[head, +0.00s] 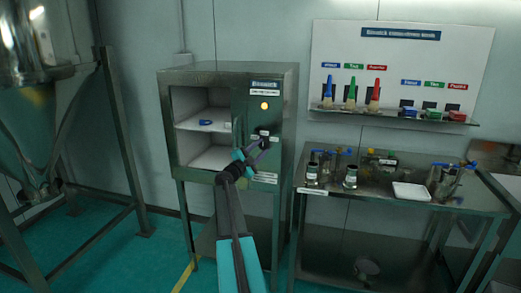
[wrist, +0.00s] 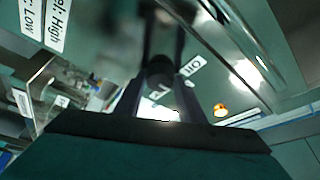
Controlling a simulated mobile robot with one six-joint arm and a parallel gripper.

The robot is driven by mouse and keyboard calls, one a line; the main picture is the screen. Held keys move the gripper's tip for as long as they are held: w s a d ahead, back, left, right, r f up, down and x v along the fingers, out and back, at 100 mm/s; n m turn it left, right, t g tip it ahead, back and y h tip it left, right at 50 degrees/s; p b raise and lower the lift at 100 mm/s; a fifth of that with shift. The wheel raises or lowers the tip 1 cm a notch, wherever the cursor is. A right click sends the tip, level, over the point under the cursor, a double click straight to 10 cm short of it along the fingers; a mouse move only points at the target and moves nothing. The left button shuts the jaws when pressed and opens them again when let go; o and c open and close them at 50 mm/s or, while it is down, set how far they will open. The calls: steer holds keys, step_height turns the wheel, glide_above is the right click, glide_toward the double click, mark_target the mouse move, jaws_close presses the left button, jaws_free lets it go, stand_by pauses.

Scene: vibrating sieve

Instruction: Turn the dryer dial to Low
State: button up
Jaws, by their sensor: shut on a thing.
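The dryer (head: 222,78) is a grey metal cabinet on legs with an open two-shelf compartment at left and a control panel at right. My gripper (head: 262,142) is at the lower part of that panel and covers the dial in the head view. In the wrist view the dial (wrist: 158,76) is a dark round knob between the fingers of my gripper (wrist: 160,65), which are shut on it. A white label (wrist: 192,65) sits beside the knob. Its text and the dial's setting are too unclear to read.
An amber lamp (head: 264,105) glows above the dial. A blue item (head: 205,122) lies on the dryer's upper shelf. A metal table (head: 330,190) with jars and a white tray (head: 411,192) stands close at right. A hopper frame (head: 125,150) stands at left.

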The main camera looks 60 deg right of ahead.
steer(key=shift+f, duration=0.1)
steer(key=o, duration=1)
steer(key=shift+o, duration=0.2)
steer(key=shift+a, duration=0.15)
steer(key=a+f+b, duration=0.2)
steer(key=a, duration=1.1)
steer(key=shift+w+a+f, duration=0.15)
steer(key=shift+w+f, duration=0.1)
steer(key=shift+f, duration=0.05)
